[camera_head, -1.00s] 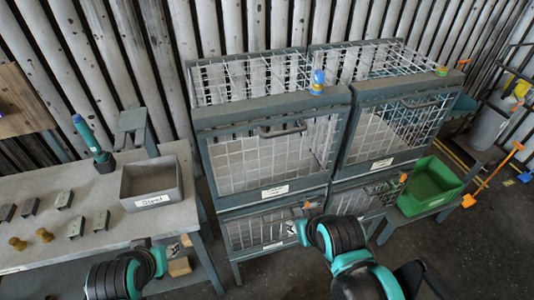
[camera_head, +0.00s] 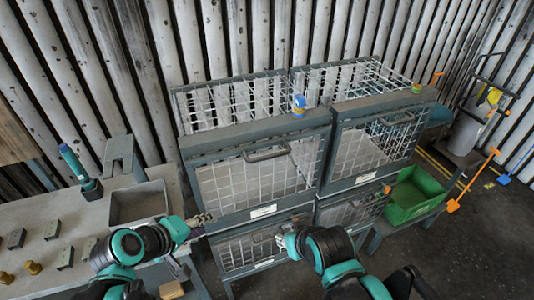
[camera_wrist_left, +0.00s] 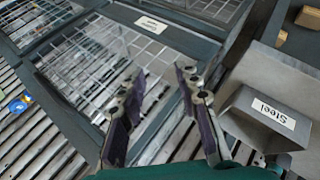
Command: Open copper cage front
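Wire-mesh cages stand in two columns, with a larger upper left cage (camera_head: 235,185) and upper right cage (camera_head: 365,150), both with closed fronts. Each upper front has a bar handle, the left handle (camera_head: 266,153) near its top edge. The white label (camera_head: 263,211) below the left front is too small to read, so I cannot tell which cage is copper. My left gripper (camera_head: 208,218) is by the lower left corner of the upper left cage. In the left wrist view its fingers (camera_wrist_left: 158,78) are apart and empty before the mesh. My right gripper (camera_head: 281,240) is before the lower left cage, its fingers unclear.
A blue-topped object (camera_head: 298,106) stands on the left cage frame. A green bin (camera_head: 415,193) is right of the cages. Floor at right is mostly clear.

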